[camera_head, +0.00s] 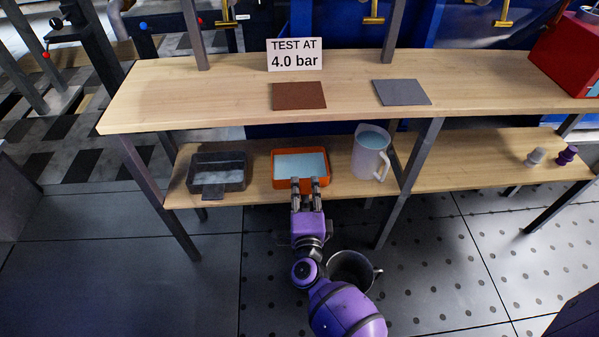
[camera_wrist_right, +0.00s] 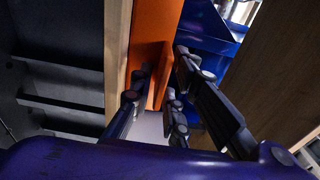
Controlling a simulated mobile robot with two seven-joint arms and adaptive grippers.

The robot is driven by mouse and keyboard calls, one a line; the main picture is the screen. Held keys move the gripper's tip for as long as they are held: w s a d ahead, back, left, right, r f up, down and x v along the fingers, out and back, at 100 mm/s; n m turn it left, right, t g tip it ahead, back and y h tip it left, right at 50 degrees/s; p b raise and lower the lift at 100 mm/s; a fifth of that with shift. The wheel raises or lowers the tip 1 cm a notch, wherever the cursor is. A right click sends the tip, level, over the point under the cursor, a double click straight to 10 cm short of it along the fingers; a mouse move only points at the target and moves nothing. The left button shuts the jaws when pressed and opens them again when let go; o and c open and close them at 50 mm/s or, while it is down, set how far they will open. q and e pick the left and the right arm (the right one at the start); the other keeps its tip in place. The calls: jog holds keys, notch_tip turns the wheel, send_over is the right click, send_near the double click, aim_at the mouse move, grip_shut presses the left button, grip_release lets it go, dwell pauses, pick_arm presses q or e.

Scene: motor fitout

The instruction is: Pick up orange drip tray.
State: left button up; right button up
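The orange drip tray (camera_head: 274,176) sits on the lower wooden shelf and holds a pale blue surface or liquid. My right gripper (camera_head: 306,184) is at the middle of its front edge, with its two fingers apart. In the right wrist view, orange tray material (camera_wrist_right: 152,52) shows between and behind the fingers of the right gripper (camera_wrist_right: 163,68). A gap seems to show beside the right-hand finger; contact is hard to judge. My left gripper is not in view.
A dark tray (camera_head: 213,185) stands left of the orange one, and a translucent jug (camera_head: 368,158) stands to the right. A dark metal mug or bucket (camera_head: 352,272) is on the floor beside my right arm.

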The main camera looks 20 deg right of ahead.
jog(key=shift+c, duration=0.3)
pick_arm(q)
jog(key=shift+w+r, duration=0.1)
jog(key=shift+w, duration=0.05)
pick_arm(e)
grip_shut()
jog(key=shift+r, duration=0.1)
